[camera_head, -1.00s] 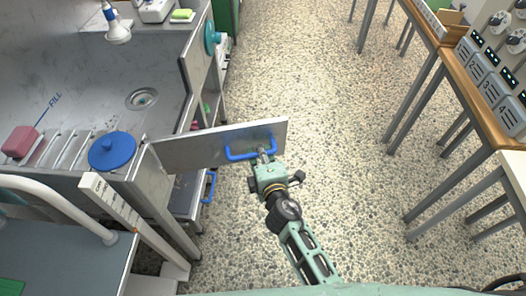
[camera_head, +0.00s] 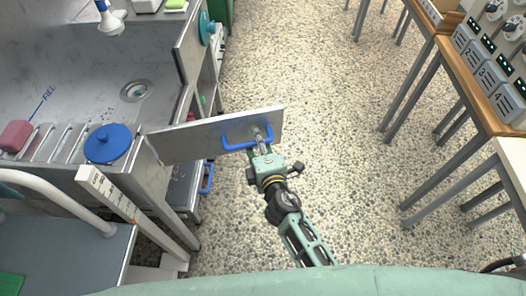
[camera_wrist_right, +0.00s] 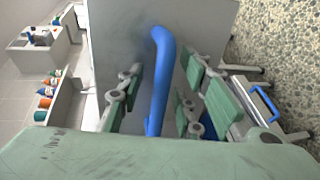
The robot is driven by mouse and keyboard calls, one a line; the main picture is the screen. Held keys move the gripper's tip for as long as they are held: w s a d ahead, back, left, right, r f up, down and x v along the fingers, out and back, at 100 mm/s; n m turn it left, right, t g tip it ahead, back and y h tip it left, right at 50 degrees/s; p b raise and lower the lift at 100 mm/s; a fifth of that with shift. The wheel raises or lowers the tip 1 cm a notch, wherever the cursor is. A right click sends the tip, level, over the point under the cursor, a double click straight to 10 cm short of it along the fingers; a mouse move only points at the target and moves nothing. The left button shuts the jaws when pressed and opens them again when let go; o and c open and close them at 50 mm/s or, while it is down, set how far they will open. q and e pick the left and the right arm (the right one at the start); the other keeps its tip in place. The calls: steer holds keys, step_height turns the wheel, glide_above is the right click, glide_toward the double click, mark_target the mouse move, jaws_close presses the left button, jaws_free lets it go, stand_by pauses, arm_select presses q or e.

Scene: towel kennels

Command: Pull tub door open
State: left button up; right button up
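The tub door (camera_head: 200,138), a flat grey metal panel, stands swung out from the tub over the floor. Its blue bar handle (camera_head: 240,144) is on the side facing me, near the free end. My right gripper (camera_head: 262,138) is at this handle. In the right wrist view the blue handle (camera_wrist_right: 158,80) runs between the green-padded fingers of the right gripper (camera_wrist_right: 163,95), with gaps showing on both sides, so the fingers look open around it. The lower end of the handle is hidden behind my wrist. My left gripper is not in view.
The grey tub (camera_head: 95,85) is at left, with a blue lid (camera_head: 108,143) and a pink block (camera_head: 14,135) on it. Another blue handle (camera_head: 208,178) is below the door. Tables (camera_head: 480,90) line the right. The speckled floor between is clear.

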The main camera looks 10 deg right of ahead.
steer(key=v, duration=1.1)
steer(key=s+d+f+m+g, duration=0.25)
steer(key=s+f, duration=0.25)
steer(key=f, duration=0.5)
steer(key=s+d+f+m+g+h, duration=0.1)
steer(key=s+d+f+m+g, duration=0.2)
steer(key=f, duration=0.8)
steer(key=s+d+f+m+g, duration=0.25)
steer(key=s+f, duration=0.35)
steer(key=f, duration=0.4)
steer(key=s+d+f+m+g+h, duration=0.1)
steer(key=s+d+f+m+g, duration=0.2)
steer(key=s+f, duration=0.4)
steer(key=s+d+f+m+g, duration=0.3)
steer(key=s+d+f+m, duration=0.3)
steer(key=s, duration=1)
steer(key=shift+s+d+f+m+h, duration=0.3)
steer(key=shift+s+d+f+h, duration=0.1)
steer(key=shift+d+f, duration=0.25)
